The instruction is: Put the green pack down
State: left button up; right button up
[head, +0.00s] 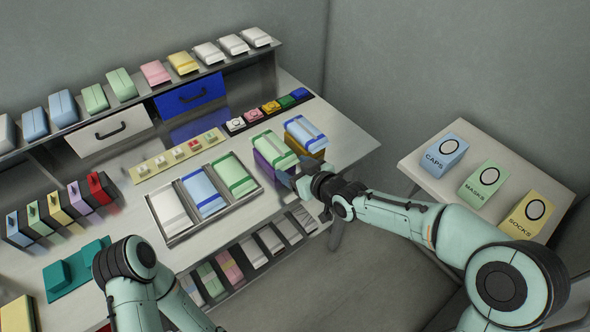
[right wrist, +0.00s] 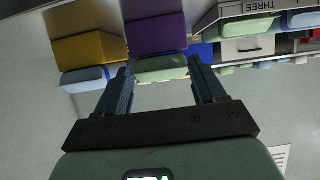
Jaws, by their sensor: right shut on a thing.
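The green pack (head: 273,149) with pale bands lies on top of a purple block (head: 262,168) near the front edge of the table. My right gripper (head: 290,174) reaches it from the right and is shut on it. In the right wrist view, which is upside down, the green pack (right wrist: 161,73) sits between the two fingers of the right gripper (right wrist: 160,82), against the purple block (right wrist: 155,34). I cannot tell whether the pack fully rests on the block. My left arm shows at the lower left, but its gripper is out of view.
A blue pack (head: 305,132) on a gold block (head: 313,158) stands close beside. A tray (head: 172,241) holds white, blue and green packs to the left. A side table (head: 417,164) with labelled boxes stands at right. A row of small coloured items (head: 270,107) lies behind.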

jog(key=shift+f, duration=0.15)
jog(key=o, duration=1.2)
jog(key=shift+c, duration=0.2)
